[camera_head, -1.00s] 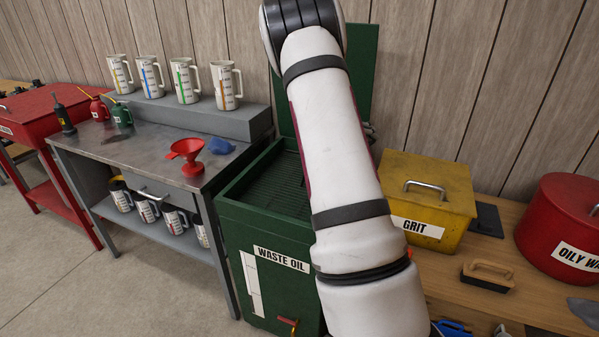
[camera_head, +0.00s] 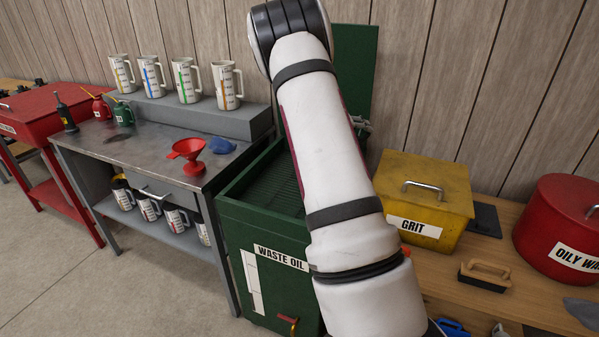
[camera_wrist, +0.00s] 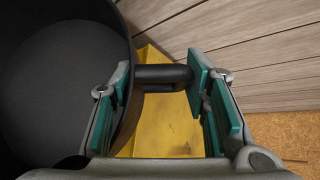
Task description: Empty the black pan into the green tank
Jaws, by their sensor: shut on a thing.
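The black pan (camera_wrist: 60,75) fills the left of the wrist view, and its inside looks empty of anything I can make out. My gripper (camera_wrist: 165,85) has its green-padded fingers around the pan's dark handle (camera_wrist: 160,75). The pan and gripper do not show in the head view. The green tank (camera_head: 263,225), labelled WASTE OIL, stands in the middle of the head view with its lid raised and a ribbed grate on top. My arm covers its right part. The pan's exact place over the tank cannot be told.
The yellow GRIT box (camera_head: 425,205) stands right of the tank on a wooden bench, with a red bin (camera_head: 560,220) and a brush (camera_head: 486,273) beyond. A red funnel (camera_head: 187,155) stands on the metal table to the left, with several jugs behind.

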